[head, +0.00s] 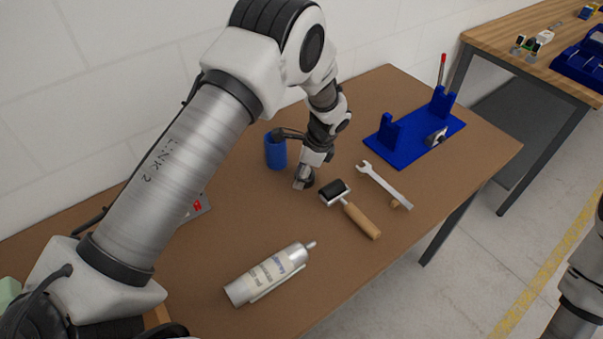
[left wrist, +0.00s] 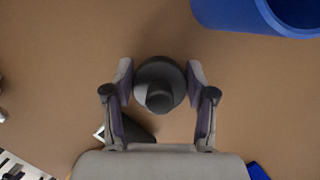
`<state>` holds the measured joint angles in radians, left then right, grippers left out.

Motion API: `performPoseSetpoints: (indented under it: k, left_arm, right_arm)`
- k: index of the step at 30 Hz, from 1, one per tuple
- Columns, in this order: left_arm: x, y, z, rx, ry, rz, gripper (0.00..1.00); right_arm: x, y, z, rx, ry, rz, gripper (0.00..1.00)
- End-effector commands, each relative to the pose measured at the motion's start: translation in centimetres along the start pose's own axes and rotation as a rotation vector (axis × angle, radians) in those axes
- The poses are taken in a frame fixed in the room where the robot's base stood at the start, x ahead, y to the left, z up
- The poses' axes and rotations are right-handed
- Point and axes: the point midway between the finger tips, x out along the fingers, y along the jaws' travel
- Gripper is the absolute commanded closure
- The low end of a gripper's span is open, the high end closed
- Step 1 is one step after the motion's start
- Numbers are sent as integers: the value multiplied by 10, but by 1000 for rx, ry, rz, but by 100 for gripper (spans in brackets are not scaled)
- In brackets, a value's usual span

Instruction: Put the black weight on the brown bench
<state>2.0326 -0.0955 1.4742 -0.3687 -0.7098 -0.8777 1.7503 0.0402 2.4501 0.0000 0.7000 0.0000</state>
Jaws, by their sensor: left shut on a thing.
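The black weight (left wrist: 158,85) is a round dark piece with a knob on top. It sits between the two fingers of my left gripper (left wrist: 160,88) in the left wrist view, which are shut on it. In the head view my left gripper (head: 303,183) points down at the brown bench (head: 230,230), between the blue cup and the roller. The weight is mostly hidden there by the fingers. I cannot tell whether its base touches the bench. My right gripper is not in view.
A blue cup (head: 275,150) stands just left of my left gripper. A black roller (head: 352,208), a wrench (head: 385,184) and a blue stand (head: 415,140) lie to the right. A silver tube (head: 266,275) lies in front. Bare bench shows between them.

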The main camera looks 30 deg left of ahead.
Motion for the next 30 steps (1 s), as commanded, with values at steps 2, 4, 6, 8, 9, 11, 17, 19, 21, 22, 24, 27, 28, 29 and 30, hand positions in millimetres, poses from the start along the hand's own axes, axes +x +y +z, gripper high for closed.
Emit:
performPoseSetpoints:
  k: [2,4,6,8,9,11,17,19,21,22,24,27,28,29,30]
  left_arm:
    - [0,0,0,0,0,0,23]
    - [0,0,0,0,0,0,19]
    - [0,0,0,0,0,0,19]
    - [0,0,0,0,0,0,19]
    - [0,0,0,0,0,0,19]
    - [0,0,0,0,0,0,19]
    - [-17,-1,0,-1,0,-4,19]
    - [-32,-1,-1,-1,1,-5,19]
    - [-50,-1,-1,-2,2,-7,19]
    - [-58,-1,-1,-1,0,-6,19]
    - [-77,-1,-1,-1,1,-7,19]
    - [-99,0,0,-1,0,-3,19]
    - [-105,-1,0,-1,0,-4,19]
    - [-110,-1,0,-1,0,-3,19]
    - [-115,-1,0,0,0,-3,19]
  right_arm:
    - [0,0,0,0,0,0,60]
    - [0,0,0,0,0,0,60]
    - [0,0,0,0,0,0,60]
    - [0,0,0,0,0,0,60]
    - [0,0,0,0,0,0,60]
    - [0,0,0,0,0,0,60]
    - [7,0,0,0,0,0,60]
    - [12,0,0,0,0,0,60]
    - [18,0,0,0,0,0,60]
    - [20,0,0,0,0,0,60]
    - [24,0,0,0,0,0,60]
    - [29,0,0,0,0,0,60]
    - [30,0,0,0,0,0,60]
    - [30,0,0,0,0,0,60]
    - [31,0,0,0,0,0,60]
